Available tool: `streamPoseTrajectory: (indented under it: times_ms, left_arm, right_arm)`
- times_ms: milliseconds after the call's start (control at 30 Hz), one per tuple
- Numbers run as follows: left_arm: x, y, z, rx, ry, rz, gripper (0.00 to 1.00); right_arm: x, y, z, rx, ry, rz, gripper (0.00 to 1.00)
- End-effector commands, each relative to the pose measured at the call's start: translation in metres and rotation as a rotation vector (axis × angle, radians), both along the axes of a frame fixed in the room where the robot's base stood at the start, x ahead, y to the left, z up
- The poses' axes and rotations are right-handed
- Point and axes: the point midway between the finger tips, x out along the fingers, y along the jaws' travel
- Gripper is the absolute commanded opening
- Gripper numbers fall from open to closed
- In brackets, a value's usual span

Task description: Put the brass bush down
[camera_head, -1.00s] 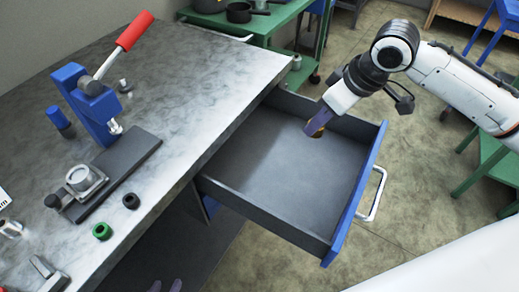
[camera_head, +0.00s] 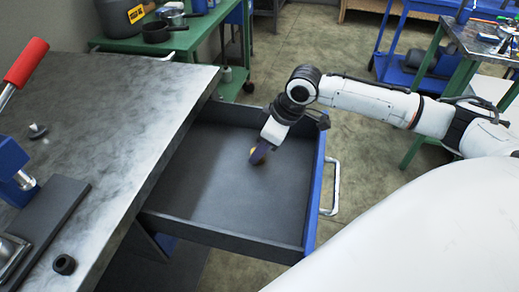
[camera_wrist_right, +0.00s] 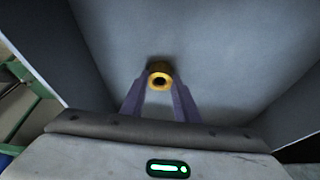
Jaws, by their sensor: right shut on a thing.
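The brass bush (camera_wrist_right: 159,76) is a small golden ring with a dark bore, held between the fingertips of my right gripper in the right wrist view. In the head view my right gripper (camera_head: 257,157) points down inside the open drawer (camera_head: 195,235), toward its back. Only a bit of yellow of the bush shows there. The right gripper (camera_wrist_right: 159,90) is shut on it. The grey drawer floor lies behind the bush; I cannot tell whether the bush touches it. My left gripper is out of view.
The metal workbench (camera_head: 120,110) is left of the drawer, with a red-handled press (camera_head: 14,170) and a black ring (camera_head: 64,264) on it. The drawer looks otherwise empty. A green table (camera_head: 190,40) with pots stands behind, and a blue cart (camera_head: 420,75) at back right.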

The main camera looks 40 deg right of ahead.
Motion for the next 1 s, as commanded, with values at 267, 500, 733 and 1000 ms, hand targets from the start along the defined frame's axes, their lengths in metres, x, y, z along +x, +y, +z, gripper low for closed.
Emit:
streamPoseTrajectory:
  times_ms: [267,500,733,1000]
  left_arm:
    - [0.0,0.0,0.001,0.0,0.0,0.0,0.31]
    - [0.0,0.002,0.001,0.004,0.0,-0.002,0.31]
    - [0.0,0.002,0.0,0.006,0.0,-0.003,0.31]
    - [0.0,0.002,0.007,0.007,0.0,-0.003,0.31]
  right_arm:
    - [0.001,0.0,0.001,0.0,-0.004,-0.001,0.01]
    - [0.001,0.0,-0.001,0.0,-0.003,-0.001,0.47]
    - [0.001,0.0,0.0,0.0,-0.003,-0.001,0.47]
    - [-0.01,-0.009,0.036,-0.004,-0.005,-0.002,0.47]
